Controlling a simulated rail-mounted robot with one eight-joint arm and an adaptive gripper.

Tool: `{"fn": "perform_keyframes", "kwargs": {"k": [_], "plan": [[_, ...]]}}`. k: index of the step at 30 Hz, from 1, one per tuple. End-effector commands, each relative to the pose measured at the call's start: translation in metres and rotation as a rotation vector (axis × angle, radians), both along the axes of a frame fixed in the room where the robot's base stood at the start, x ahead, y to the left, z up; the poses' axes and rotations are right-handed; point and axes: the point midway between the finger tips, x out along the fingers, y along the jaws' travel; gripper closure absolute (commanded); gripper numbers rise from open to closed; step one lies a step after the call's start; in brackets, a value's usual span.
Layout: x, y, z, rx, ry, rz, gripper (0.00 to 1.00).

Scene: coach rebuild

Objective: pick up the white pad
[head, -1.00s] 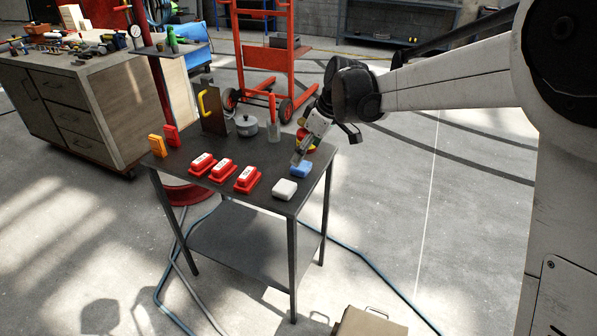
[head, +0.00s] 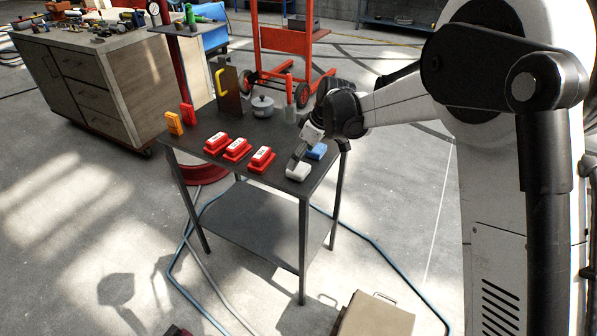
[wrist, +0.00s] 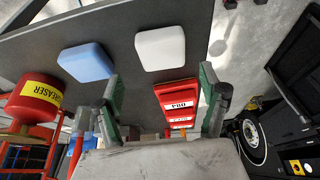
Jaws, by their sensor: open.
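The white pad (head: 298,173) lies on the dark table (head: 262,196) near its front right corner.
Red labelled blocks (head: 238,149) stand in a row left of the white pad. A pot (head: 262,106), a yellow-handled plate (head: 226,95) and orange and red upright pieces (head: 174,123) stand farther back. A red grease can (wrist: 35,97) shows in the wrist view.

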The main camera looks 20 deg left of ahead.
Motion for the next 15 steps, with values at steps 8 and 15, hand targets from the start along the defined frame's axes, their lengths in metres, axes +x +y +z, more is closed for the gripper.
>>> {"fn": "perform_keyframes", "kwargs": {"k": [8, 15], "plan": [[-0.005, 0.005, -0.031, 0.000, 0.000, 0.000, 0.25], [-0.003, 0.013, -0.050, 0.000, 0.000, 0.000, 0.25]]}}
